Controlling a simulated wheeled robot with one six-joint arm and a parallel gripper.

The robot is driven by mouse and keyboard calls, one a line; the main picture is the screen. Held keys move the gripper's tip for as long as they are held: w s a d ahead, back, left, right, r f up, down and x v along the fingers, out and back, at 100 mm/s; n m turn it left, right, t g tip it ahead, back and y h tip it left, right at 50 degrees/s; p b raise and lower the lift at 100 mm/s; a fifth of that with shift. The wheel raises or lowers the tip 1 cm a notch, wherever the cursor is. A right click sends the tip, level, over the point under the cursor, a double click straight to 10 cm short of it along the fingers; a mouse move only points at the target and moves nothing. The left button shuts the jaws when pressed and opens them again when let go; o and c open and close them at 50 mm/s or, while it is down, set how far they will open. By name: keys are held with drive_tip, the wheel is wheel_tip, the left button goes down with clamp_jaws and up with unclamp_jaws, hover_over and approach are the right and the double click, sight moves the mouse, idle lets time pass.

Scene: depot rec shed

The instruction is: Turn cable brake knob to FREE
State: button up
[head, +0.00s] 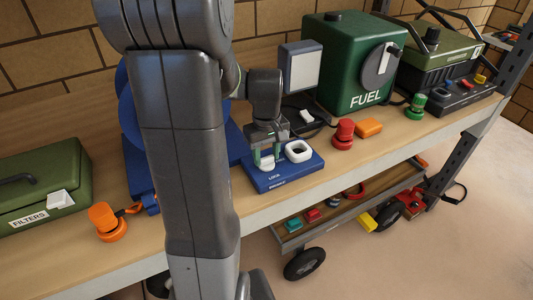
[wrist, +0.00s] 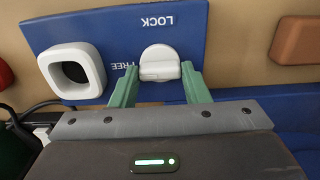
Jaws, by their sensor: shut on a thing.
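The cable brake knob (wrist: 160,64) is white, with a raised grip bar that lies roughly sideways in the wrist view. It sits on a blue panel (wrist: 100,25) with LOCK printed upside down above it and FREE to its left, partly hidden by a finger. My gripper (wrist: 159,74) has its green fingers on either side of the knob, shut on it. In the head view my gripper (head: 267,158) reaches down onto the blue panel (head: 288,174), and its fingers largely hide the knob there. Which mark the knob points at I cannot tell.
A white square ring (head: 298,151) stands on the panel beside the knob. A green FUEL can (head: 345,75), red knob (head: 343,134) and orange block (head: 368,127) stand to the right. A green FILTERS box (head: 40,185) and orange knob (head: 106,222) are left. A cart (head: 345,210) stands below.

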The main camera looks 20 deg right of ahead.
sight(267, 157)
drive_tip(key=o, duration=1)
wheel_tip(267, 157, up, 14)
drive_tip(key=shift+f+b, duration=0.1)
drive_tip(key=shift+b, duration=0.25)
wheel_tip(267, 157, down, 14)
drive_tip(key=shift+r+p, duration=0.1)
drive_tip(key=shift+p, duration=0.2)
idle(0.4)
